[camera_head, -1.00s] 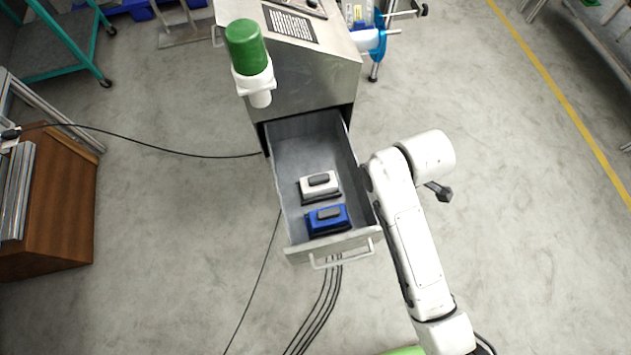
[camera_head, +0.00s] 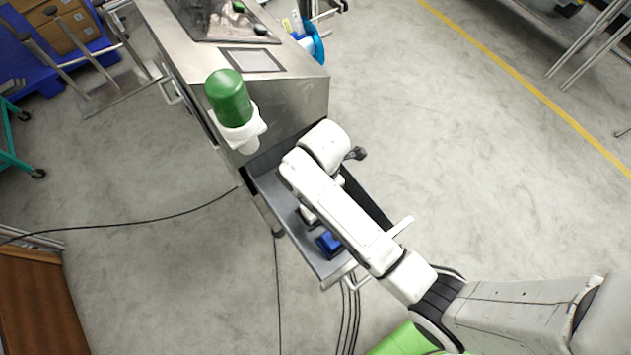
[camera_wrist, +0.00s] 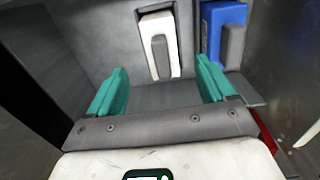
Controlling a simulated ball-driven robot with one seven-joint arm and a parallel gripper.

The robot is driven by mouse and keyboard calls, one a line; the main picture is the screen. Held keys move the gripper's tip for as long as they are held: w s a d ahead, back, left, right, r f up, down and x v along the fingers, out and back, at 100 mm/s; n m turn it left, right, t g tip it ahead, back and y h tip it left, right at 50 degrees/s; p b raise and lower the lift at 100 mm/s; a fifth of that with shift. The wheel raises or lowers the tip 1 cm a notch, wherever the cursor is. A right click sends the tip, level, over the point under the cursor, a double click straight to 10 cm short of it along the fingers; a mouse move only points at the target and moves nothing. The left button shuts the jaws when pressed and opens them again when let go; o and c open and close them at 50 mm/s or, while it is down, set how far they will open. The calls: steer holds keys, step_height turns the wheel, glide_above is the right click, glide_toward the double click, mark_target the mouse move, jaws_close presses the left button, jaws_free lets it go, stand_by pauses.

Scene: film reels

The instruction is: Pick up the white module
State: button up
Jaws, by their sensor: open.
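The white module (camera_wrist: 146,27), with a grey raised handle, lies in the open grey drawer (camera_head: 272,187). In the wrist view it is ahead of my gripper (camera_wrist: 162,82), between the lines of the two teal fingers. The fingers are apart, with nothing held between them. In the head view my arm covers most of the white module (camera_head: 306,217), and my gripper is hidden behind the arm.
A blue module (camera_wrist: 213,16) lies right beside the white one in the wrist view; it also shows in the head view (camera_head: 328,243). Drawer walls stand close around. A green-topped lamp (camera_head: 229,97) is on the steel cabinet (camera_head: 290,90).

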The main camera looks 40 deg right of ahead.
mark_target(311, 219)
steer(key=shift+s+a+f, duration=0.1)
steer(key=shift+a+f, duration=0.1)
steer(key=shift+f, duration=1.6)
steer(key=shift+a+f, duration=0.2)
steer(key=shift+f, duration=1.55)
steer(key=c, duration=1.3)
steer(key=shift+o, duration=0.2)
